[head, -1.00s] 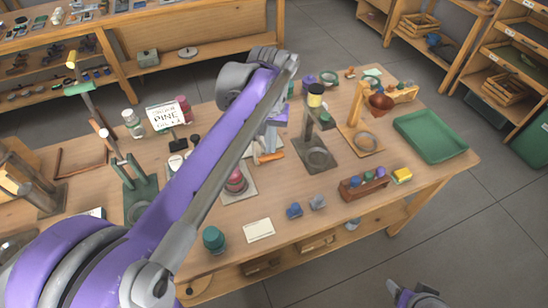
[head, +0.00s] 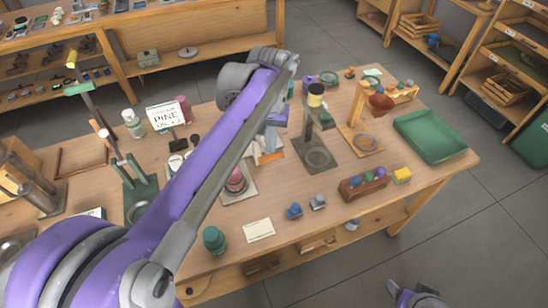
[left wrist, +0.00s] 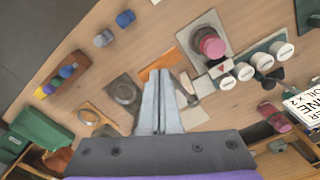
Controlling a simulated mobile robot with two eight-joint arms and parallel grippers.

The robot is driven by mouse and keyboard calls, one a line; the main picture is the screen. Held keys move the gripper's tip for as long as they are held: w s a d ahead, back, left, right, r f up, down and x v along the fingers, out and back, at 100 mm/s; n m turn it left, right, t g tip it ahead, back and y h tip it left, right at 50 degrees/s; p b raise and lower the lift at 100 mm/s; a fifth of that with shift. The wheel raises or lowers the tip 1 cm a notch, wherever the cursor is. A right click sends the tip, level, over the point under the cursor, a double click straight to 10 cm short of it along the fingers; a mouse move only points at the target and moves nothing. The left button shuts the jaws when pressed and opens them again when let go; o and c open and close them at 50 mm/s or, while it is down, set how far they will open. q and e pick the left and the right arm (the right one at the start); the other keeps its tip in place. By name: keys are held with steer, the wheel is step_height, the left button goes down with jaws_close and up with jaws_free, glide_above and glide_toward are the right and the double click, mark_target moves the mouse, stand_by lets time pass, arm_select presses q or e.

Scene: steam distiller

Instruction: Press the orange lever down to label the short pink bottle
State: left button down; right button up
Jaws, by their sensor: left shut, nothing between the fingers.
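The short pink bottle (head: 236,182) stands on a pale base plate, close beside my left arm. It also shows in the left wrist view (left wrist: 209,43), upper right of the fingers. The orange lever (head: 269,157) shows beyond the bottle, partly covered by my gripper. In the left wrist view the orange piece (left wrist: 157,68) lies right at the fingertips. My left gripper (left wrist: 160,84) is shut with nothing in it, pointing down at the orange piece; I cannot tell whether they touch. Part of my right arm's end (head: 414,295) is at the lower right, its fingers unclear.
A dark stand with a yellow-topped column (head: 315,100) is just right of the lever. White-capped jars (left wrist: 245,71) stand in a rack near the bottle. A green tray (head: 432,135), a brown block (head: 363,186) and a white card (head: 259,229) lie on the table.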

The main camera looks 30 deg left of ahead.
mark_target(272, 159)
arm_select(q)
steer(key=shift+f, duration=0.1)
steer(key=shift+f+b, duration=0.55)
steer(key=shift+f, duration=0.55)
steer(key=shift+s+d+f+b, duration=0.15)
steer(key=shift+f+b, duration=0.1)
steer(key=shift+f, duration=0.2)
steer(key=shift+s+d+f+b, duration=0.1)
steer(key=shift+f+b, duration=0.15)
steer(key=shift+f, duration=0.25)
steer(key=shift+s+d+f+b, duration=0.1)
steer(key=shift+f+b, duration=0.3)
steer(key=shift+f, duration=0.55)
